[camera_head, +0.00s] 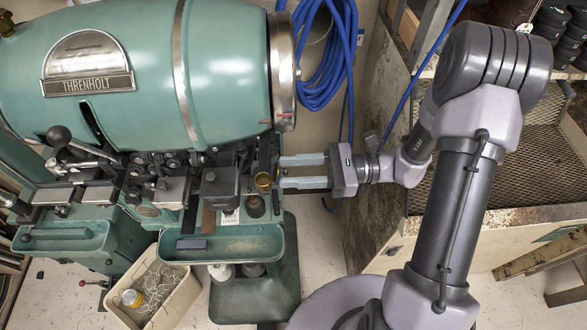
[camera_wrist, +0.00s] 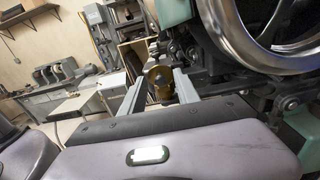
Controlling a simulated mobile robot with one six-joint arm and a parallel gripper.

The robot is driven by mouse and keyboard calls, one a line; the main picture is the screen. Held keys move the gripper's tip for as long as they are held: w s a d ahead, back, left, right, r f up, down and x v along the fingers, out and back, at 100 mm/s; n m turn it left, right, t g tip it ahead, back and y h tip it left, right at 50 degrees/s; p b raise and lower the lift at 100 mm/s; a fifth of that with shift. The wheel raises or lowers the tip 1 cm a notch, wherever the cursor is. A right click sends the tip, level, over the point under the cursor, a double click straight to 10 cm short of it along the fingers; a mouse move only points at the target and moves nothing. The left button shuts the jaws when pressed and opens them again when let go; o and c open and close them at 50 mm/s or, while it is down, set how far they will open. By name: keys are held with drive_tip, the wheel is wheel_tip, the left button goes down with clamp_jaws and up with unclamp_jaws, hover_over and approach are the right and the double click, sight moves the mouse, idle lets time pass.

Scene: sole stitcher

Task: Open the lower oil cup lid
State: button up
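A small brass oil cup (camera_head: 263,181) stands at the right end of the green machine (camera_head: 225,75), low beside its dark metal parts. It also shows in the wrist view as a brass, rounded piece (camera_wrist: 158,80) between the finger ends. My gripper (camera_head: 281,172) is open, with its two grey fingers pointing left toward the cup. In the head view the fingertips end just right of the cup. I cannot tell whether they touch it. The cup's lid is too small to make out apart from the cup, and its state is unclear.
A green tray (camera_head: 222,246) juts out below the cup. A box of tangled thread (camera_head: 152,290) stands on the floor at the lower left. Blue hose (camera_head: 320,55) hangs behind my gripper. A rusty mesh-topped bench (camera_head: 470,170) stands to the right.

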clamp_jaws()
drive_tip(key=h+p, duration=0.1)
drive_tip(key=r+h+p, duration=0.1)
drive_tip(key=p, duration=0.1)
drive_tip(key=shift+a+h, duration=0.3)
drive_tip(key=shift+h, duration=0.1)
drive_tip(key=shift+o, duration=0.2)
unclamp_jaws()
drive_tip(key=p+v, duration=0.1)
drive_tip(key=v, duration=1.6)
drive_tip(key=shift+d, duration=0.25)
